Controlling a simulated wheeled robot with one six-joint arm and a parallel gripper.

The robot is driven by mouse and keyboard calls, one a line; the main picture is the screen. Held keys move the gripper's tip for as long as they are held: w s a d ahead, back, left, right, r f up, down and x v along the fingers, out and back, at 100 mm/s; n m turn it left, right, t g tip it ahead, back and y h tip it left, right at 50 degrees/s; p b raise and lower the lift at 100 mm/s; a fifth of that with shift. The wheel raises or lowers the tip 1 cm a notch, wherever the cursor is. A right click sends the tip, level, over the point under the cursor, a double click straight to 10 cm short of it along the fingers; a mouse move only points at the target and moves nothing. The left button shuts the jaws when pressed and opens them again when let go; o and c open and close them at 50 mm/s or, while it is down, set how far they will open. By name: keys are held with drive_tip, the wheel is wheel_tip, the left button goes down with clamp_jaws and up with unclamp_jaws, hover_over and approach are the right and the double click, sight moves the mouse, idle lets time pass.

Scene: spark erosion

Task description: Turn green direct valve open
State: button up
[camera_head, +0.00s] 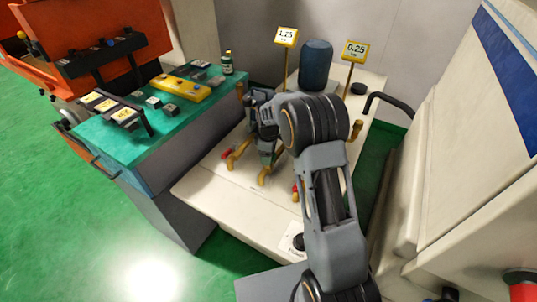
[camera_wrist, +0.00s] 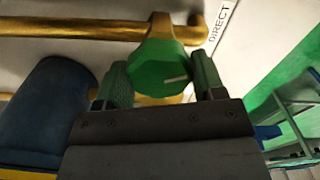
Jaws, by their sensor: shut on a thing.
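The green direct valve (camera_wrist: 159,66) is a faceted green knob with a pale line on its face, mounted by a brass pipe (camera_wrist: 75,29) in the wrist view. A white label reading DIRECT (camera_wrist: 219,22) is just beside it. My gripper (camera_wrist: 163,85) has its two fingers on either side of the knob and is shut on it. In the head view my gripper (camera_head: 268,150) reaches down among the brass pipes on the white cabinet top, and the green knob cannot be made out there.
A blue cylinder (camera_head: 315,64) stands behind the pipes, between yellow signs reading 1.25 (camera_head: 286,36) and 0.25 (camera_head: 355,50). Red-handled valves (camera_head: 227,154) sit nearby on the white cabinet (camera_head: 215,190). A green-topped bench (camera_head: 110,140) with small blocks is at left, a large pale machine (camera_head: 465,150) at right.

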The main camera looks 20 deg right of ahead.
drive_tip(key=shift+n, duration=0.6)
drive_tip(key=o, duration=0.9)
drive_tip(key=shift+o, duration=0.2)
wheel_tip(320, 180, up, 14)
drive_tip(key=shift+f, duration=0.1)
idle(0.5)
